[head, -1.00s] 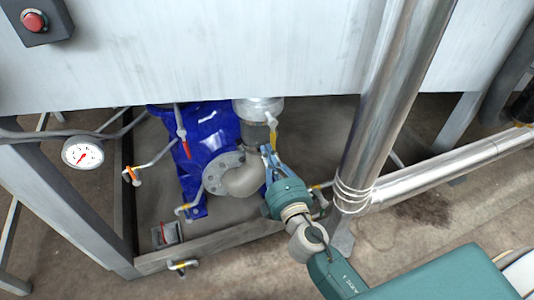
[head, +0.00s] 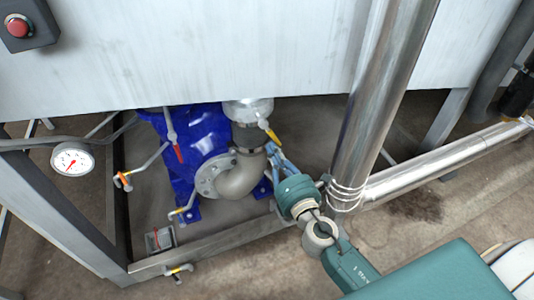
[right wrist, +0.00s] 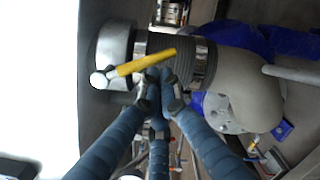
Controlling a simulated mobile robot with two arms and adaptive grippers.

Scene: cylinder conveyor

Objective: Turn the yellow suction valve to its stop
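The yellow suction valve handle (head: 273,135) sits below the silver fitting (head: 248,110) on the pipe above the grey elbow. It points down and to the right in the head view. In the right wrist view the yellow lever (right wrist: 146,62) slants across the grey pipe, its round silver pivot at the left. My right gripper (head: 272,153) is just below the handle's free end. Its blue fingers (right wrist: 160,76) come together at the tips, against or very near the lever's lower edge; contact is unclear. The lever is not between them. My left gripper is out of view.
A blue pump (head: 203,130) stands behind the grey elbow (head: 240,178). A red-handled valve (head: 178,152) hangs left of it. A thick steel pipe (head: 372,100) rises close to my right wrist. A metal panel (head: 200,55) overhangs the pump.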

